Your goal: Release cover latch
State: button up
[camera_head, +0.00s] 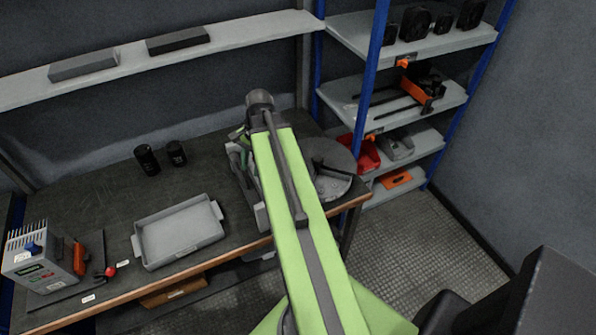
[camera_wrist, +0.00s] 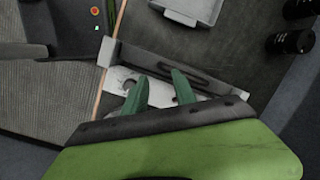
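My gripper (camera_wrist: 161,80) shows in the wrist view with its two green fingers apart and nothing seen between them. The fingers point at a grey metal fixture (camera_wrist: 170,62) with a long slot and an upright end plate. I cannot tell whether they touch it. In the head view this fixture (camera_head: 262,217) stands on the bench, partly hidden by my green arm, and the fingertips cannot be made out clearly. No part can be named for certain as the cover latch.
On the workbench (camera_head: 105,205) are a grey tray (camera_head: 180,232), two black cylinders (camera_head: 147,160) and a grey boxed unit (camera_head: 38,262) with an orange part. A round grey plate (camera_head: 335,185) lies right of my arm. A blue-post shelf rack (camera_head: 372,70) stands at right.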

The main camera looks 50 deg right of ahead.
jog(key=s+d+r+m+t+p, duration=0.1)
jog(key=s+d+r+m, duration=0.1)
jog(key=s+d+m, duration=0.65)
jog(key=s+d+r+m+t+p, duration=0.15)
jog(key=s+d+m, duration=0.3)
jog(key=d, duration=0.65)
jog(key=shift+y, duration=0.3)
jog(key=b+x, duration=1.6)
jog(key=x, duration=0.1)
jog(key=shift+w+a+b, duration=0.25)
jog(key=shift+b, duration=0.15)
jog(key=shift+c, duration=0.3)
grip_shut()
